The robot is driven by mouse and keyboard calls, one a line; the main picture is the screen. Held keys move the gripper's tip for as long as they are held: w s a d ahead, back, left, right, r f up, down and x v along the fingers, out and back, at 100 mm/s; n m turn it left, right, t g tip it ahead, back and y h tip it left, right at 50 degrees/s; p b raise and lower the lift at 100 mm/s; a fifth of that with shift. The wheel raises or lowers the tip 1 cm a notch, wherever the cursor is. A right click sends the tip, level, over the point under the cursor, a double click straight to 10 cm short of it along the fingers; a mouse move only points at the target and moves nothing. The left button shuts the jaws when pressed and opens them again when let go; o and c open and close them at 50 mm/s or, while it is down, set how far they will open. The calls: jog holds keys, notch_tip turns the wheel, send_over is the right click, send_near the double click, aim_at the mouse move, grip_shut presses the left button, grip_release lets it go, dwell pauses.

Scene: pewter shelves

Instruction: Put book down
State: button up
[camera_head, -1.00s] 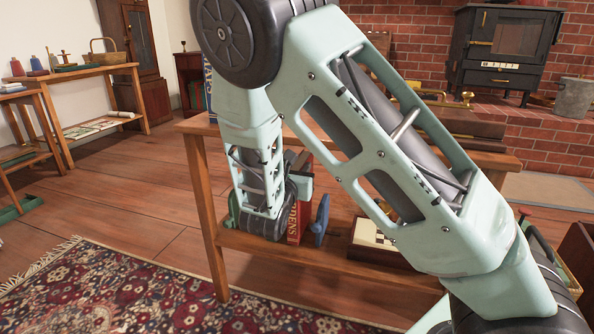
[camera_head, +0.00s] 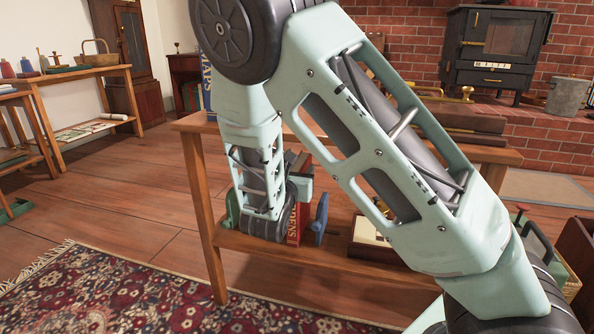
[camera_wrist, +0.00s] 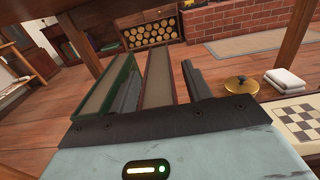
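A red book (camera_head: 305,212) with white spine lettering stands upright on the table's wooden lower shelf (camera_head: 330,258). In the wrist view the red book (camera_wrist: 159,75) stands between the two dark fingers of my gripper (camera_wrist: 162,64). A narrow gap shows between the book and the right finger; the left finger is close beside the book. My gripper looks open around the book. A green book or bookend (camera_wrist: 104,90) is just left of the left finger. In the head view my wrist hides part of the red book, and a blue upright piece (camera_head: 320,218) is at its right.
A checkered game board (camera_wrist: 302,122), a round brass lidded item (camera_wrist: 240,84) and folded white cloths (camera_wrist: 285,80) are to the right. The tabletop (camera_head: 190,123) is above the shelf, with a blue MAPS book (camera_head: 206,85). Table legs (camera_head: 204,220) flank the shelf.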

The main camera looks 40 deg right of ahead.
jog(key=shift+r, duration=0.1)
jog(key=shift+s+a+r, duration=0.15)
jog(key=p+v, duration=0.7)
jog(key=v, duration=0.3)
jog(key=s+a+m+g+y, duration=0.2)
jog(key=s+m+g+y, duration=0.1)
jog(key=s+m+g, duration=0.9)
jog(key=s+a+r+m+y, duration=0.2)
jog(key=s+a+m+y, duration=0.1)
jog(key=s+a+y, duration=0.3)
jog(key=s+a+r+m+t+y, duration=0.1)
jog(key=s+a+y, duration=0.4)
jog(key=a, duration=0.5)
jog(key=shift+s+r+m+y, duration=0.4)
jog(key=shift+s+r+m, duration=0.2)
jog(key=shift+m, duration=0.4)
